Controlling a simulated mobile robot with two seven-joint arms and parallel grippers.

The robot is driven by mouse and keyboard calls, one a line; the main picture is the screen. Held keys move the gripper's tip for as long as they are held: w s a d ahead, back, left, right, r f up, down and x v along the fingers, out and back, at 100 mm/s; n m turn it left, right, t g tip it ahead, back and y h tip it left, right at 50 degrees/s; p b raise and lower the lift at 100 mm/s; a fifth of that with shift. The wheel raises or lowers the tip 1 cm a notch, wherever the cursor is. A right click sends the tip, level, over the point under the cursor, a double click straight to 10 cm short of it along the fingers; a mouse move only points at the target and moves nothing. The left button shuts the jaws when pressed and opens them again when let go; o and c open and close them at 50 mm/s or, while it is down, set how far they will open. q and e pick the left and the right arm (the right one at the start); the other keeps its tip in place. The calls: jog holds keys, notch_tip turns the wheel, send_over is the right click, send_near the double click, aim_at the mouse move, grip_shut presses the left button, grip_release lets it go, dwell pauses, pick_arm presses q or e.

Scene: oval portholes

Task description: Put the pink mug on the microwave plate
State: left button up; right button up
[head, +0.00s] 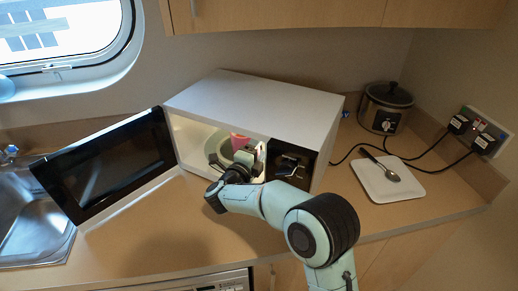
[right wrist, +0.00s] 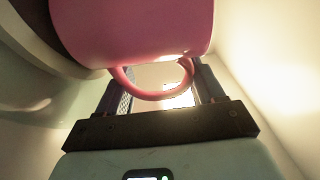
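The pink mug (head: 240,141) is inside the open microwave (head: 255,105), partly hidden by my right gripper. In the right wrist view the mug (right wrist: 135,28) fills the top, with its handle loop (right wrist: 155,94) towards my gripper. My right gripper (head: 238,160) reaches in through the microwave opening. In the right wrist view its fingers (right wrist: 163,85) stand apart on either side of the handle. A pale curved rim (right wrist: 35,50) shows beside the mug, perhaps the microwave plate; whether the mug rests on it cannot be told. My left gripper is not in view.
The microwave door (head: 105,165) is swung open to the left, by the sink (head: 30,225). The microwave's inner wall (right wrist: 270,75) is close on the right in the wrist view.

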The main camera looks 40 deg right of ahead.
jog(key=shift+r, duration=0.1)
jog(key=shift+a+r, duration=0.1)
jog(key=shift+a, duration=0.05)
jog(key=b+v, duration=0.1)
jog(key=v, duration=1)
jog(key=shift+s+a, duration=0.25)
jog(key=shift+a, duration=0.05)
